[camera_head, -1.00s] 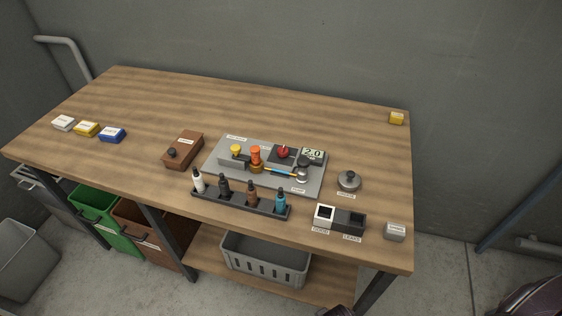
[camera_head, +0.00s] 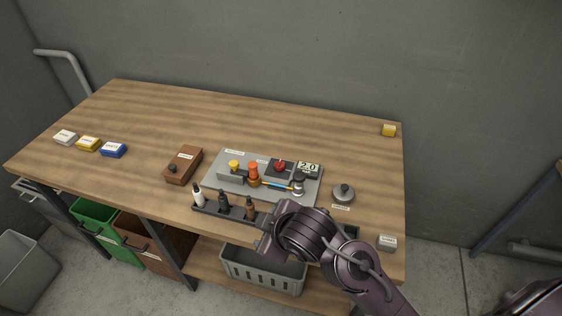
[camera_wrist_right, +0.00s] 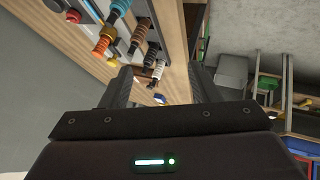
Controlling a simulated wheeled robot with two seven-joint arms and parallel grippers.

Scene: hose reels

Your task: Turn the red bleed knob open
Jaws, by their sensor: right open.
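In the right wrist view the red knob (camera_wrist_right: 73,17) shows at upper left, well away from the fingers. My right gripper (camera_wrist_right: 163,88) is open, with no object visible in its grasp. In the head view my right arm reaches over the table's front edge, nearer than the panel; its fingertips are hard to make out. My left gripper is not in view.
A rack with bottles (camera_head: 223,203) stands in front of the panel, its right end hidden by my arm. A round metal piece (camera_head: 344,193) is right of the panel, a brown box (camera_head: 184,165) left.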

